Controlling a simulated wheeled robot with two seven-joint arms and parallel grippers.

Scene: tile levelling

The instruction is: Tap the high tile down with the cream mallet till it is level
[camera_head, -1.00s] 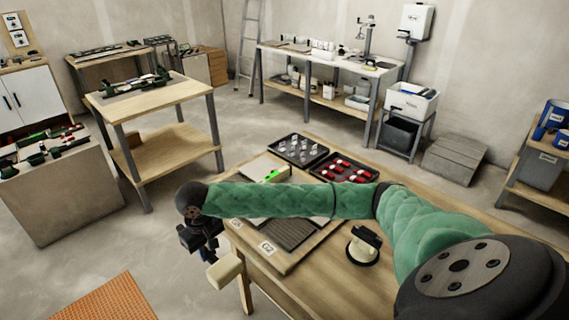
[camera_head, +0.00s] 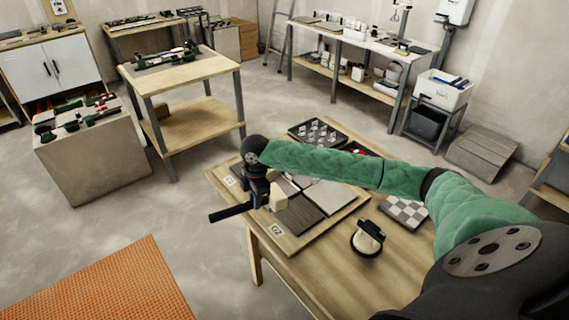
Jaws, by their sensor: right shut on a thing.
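My right gripper (camera_head: 256,190) is shut on the cream mallet, whose dark handle (camera_head: 230,212) sticks out to the left. The mallet's cream head (camera_head: 279,200) is over the left edge of the tiles on the wooden board (camera_head: 325,226); whether it touches a tile I cannot tell. On the board are a dark ribbed tile (camera_head: 300,217) and a pale tile (camera_head: 325,195). My right forearm hides the board's far part. Which tile is high does not show. My left gripper is not in view.
A black-handled cream tool (camera_head: 367,239) stands on the workbench (camera_head: 335,275) to the right of the board. A checkered piece (camera_head: 405,211) lies farther right. A tray of clear pieces (camera_head: 318,133) is at the back. An orange mat (camera_head: 105,285) lies on the floor.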

